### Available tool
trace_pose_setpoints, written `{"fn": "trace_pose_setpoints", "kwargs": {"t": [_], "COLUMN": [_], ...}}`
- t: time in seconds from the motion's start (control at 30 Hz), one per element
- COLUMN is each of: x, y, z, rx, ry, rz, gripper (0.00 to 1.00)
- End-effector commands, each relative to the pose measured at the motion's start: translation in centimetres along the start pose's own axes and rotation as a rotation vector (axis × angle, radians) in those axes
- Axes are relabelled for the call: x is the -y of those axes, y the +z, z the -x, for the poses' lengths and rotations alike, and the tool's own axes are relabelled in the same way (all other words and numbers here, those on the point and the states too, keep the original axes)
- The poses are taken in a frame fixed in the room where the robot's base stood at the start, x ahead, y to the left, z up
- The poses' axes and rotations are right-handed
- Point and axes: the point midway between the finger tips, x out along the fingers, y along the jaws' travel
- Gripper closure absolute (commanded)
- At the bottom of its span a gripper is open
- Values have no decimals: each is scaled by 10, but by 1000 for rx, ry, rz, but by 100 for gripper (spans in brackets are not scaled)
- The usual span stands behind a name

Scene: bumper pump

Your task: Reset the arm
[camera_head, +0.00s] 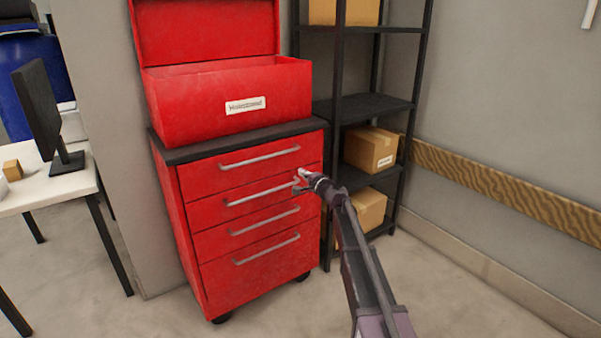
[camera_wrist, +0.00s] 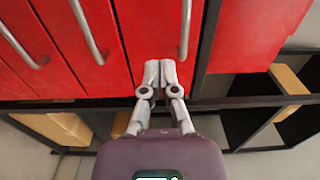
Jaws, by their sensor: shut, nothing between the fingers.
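My arm (camera_head: 362,265) reaches out from the lower right of the head view toward the red drawer cabinet (camera_head: 262,270). My gripper (camera_head: 299,177) is shut and empty. In the head view its tips are by the right end of the second drawer's handle (camera_head: 258,193). In the wrist view my gripper (camera_wrist: 160,72) has its two fingertips together, in front of a red drawer front and close to a metal handle (camera_wrist: 186,30). I cannot tell whether the tips touch the handle. All the drawers look closed.
An open red toolbox (camera_head: 215,105) sits on the cabinet's dark top. A black shelf rack (camera_head: 365,105) with cardboard boxes (camera_head: 371,148) stands to the right. A white desk (camera_head: 50,182) with a monitor (camera_head: 40,110) is at left. Floor at right (camera_head: 470,300) is clear.

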Motion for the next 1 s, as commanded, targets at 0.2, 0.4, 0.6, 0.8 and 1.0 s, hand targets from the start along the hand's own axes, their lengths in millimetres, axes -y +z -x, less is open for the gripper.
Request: {"fn": "trace_pose_setpoints", "kwargs": {"t": [0.2, 0.4, 0.6, 0.8, 1.0], "x": [0, -2, -13, -42, -82], "y": [-1, 3, 24, 59, 92], "z": [0, 4, 28, 75, 138], "rx": [-1, 10, 77, 208, 359], "ry": [0, 8, 67, 204, 400], "rz": [0, 14, 104, 270, 439], "gripper": [100, 100, 100, 100, 100]}}
